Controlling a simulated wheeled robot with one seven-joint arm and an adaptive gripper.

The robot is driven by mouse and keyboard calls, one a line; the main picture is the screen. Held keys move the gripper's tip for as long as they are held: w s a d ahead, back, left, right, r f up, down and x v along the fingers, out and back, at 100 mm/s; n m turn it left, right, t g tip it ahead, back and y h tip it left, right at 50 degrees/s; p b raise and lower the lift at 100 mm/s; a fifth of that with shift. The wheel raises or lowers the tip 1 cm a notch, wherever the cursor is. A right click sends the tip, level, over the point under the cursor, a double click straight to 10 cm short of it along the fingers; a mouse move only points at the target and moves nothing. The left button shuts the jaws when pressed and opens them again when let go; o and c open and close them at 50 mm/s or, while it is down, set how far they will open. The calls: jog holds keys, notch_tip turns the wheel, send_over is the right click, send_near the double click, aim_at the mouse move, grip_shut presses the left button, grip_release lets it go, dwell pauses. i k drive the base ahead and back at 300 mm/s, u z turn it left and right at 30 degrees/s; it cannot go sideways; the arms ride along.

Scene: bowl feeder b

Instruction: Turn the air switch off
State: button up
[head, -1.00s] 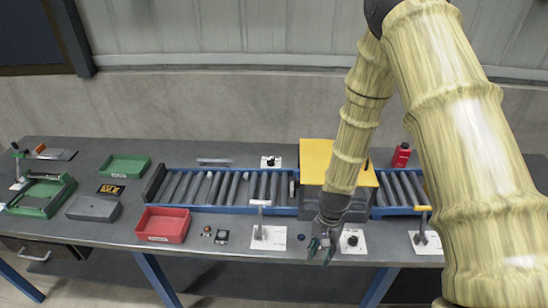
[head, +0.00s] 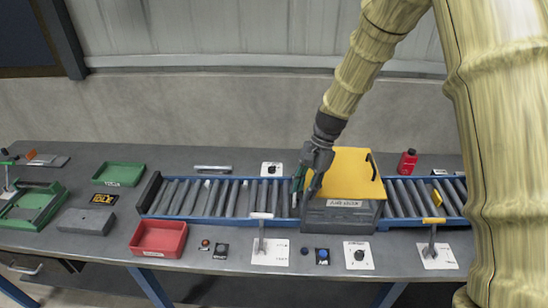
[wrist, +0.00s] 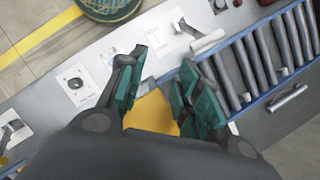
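No label that I can read marks the air switch. A black knob on a white plate (head: 358,255) is at the bench front, right of a blue button (head: 322,255); the plate shows in the wrist view (wrist: 76,84). Another black knob on a white plate (head: 271,169) is behind the conveyor. Two upright levers stand on white plates, one with a pale handle (head: 261,216), one with a yellow handle (head: 434,220). My gripper (head: 300,190) hangs at the left side of the yellow-lidded box (head: 345,172). Its green-padded fingers are apart in the wrist view (wrist: 165,64), with nothing between them.
A roller conveyor (head: 225,215) with blue rails runs along the bench, passing the box. A red bin (head: 158,237), green tray (head: 118,174) and grey block (head: 86,221) are at left. A red bottle (head: 407,162) stands behind the conveyor.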

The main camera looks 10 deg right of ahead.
aim_at(272, 170)
jog(key=i, duration=1.25)
